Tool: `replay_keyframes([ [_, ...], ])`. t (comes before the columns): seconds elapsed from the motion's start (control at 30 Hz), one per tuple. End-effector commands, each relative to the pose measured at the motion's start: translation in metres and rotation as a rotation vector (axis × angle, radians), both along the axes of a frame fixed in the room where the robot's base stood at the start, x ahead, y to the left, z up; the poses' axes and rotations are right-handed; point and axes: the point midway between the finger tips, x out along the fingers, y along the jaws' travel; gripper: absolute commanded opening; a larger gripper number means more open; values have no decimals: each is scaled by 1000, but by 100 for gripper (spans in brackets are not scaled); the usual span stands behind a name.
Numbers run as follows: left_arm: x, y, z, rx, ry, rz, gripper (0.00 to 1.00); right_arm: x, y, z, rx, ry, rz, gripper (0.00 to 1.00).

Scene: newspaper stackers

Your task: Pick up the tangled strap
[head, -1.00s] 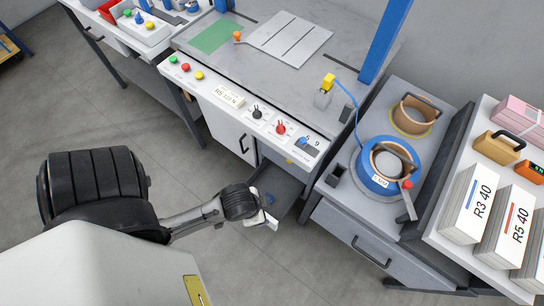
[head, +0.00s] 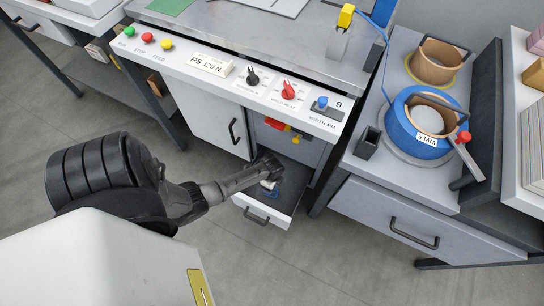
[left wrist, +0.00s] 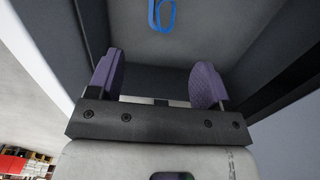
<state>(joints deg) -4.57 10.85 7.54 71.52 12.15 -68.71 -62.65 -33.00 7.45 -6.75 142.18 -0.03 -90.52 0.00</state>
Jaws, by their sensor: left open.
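The tangled strap (left wrist: 162,14) is a bright blue loop lying on the dark floor of the open drawer (head: 265,215). It shows at the top of the left wrist view, beyond the fingertips and apart from them. My left gripper (left wrist: 157,78) is open and empty, with its two purple finger pads spread wide. In the head view my left gripper (head: 268,184) is over the drawer, and it and the forearm cover part of the inside. Only a little blue of the strap shows there beside the gripper. My right gripper is not in view.
The drawer's walls stand close around my left gripper. The control panel (head: 225,72) overhangs the drawer, with red and yellow parts (head: 280,125) beneath it. A grey cabinet (head: 400,215) with a blue strap reel (head: 420,120) stands to the right. The floor in front is clear.

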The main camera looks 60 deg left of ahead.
Motion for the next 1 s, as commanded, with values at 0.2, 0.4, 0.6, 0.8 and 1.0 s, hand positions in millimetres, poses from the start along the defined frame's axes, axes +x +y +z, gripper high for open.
replay_keyframes([
  [0.2, 0, -1, -45, -2, 2, 0, 72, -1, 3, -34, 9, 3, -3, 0],
  [0.4, 0, 0, -65, -1, 1, -1, 72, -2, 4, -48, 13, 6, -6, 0],
  [0.6, 0, 0, -71, -1, 2, -1, 72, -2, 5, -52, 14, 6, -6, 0],
  [0.8, 0, 0, -78, -1, 1, 0, 72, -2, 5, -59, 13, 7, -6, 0],
  [1.0, 2, 1, -97, -1, 1, 0, 72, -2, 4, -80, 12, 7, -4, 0],
])
